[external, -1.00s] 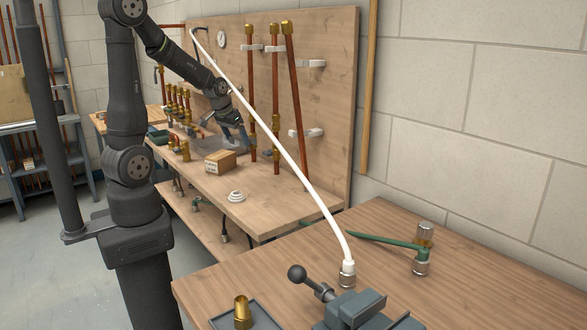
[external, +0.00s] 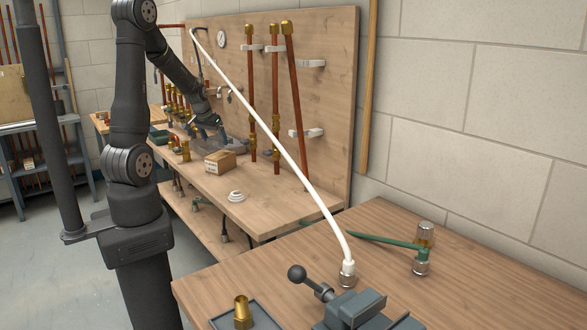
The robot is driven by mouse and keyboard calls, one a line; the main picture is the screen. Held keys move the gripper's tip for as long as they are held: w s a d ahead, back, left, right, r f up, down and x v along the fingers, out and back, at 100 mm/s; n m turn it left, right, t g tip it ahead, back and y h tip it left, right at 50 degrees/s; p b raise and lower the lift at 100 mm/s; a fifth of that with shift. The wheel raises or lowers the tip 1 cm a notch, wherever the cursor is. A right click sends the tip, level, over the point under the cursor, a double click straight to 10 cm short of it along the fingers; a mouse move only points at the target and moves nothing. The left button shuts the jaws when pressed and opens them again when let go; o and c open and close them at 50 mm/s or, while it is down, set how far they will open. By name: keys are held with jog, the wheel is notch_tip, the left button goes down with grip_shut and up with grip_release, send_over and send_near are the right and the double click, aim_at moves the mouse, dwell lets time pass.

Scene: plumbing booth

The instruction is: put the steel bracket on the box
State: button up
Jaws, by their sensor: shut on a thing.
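The box (external: 220,163) is a small brown carton with a white label. It stands on the long wooden bench, near its front edge. My gripper (external: 219,128) is small in the external view, behind the box and a little above the bench, close to the back panel. It is shut on a small grey piece, which looks like the steel bracket. My fingers mostly hide the piece, so its shape and tilt cannot be made out. The gripper and the piece are apart from the box.
A white hose (external: 280,143) arches across the view in front of the panel. Copper pipes (external: 275,95) stand along the panel. Brass fittings (external: 184,150) stand left of the box. White rings (external: 236,196) lie in front of it, with bare bench to their right.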

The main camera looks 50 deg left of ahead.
jog(key=shift+a+f, duration=0.2)
jog(key=shift+f, duration=1.9)
jog(key=shift+f, duration=0.15)
jog(key=o, duration=0.8)
jog(key=v, duration=1.2)
jog(key=shift+s, duration=0.1)
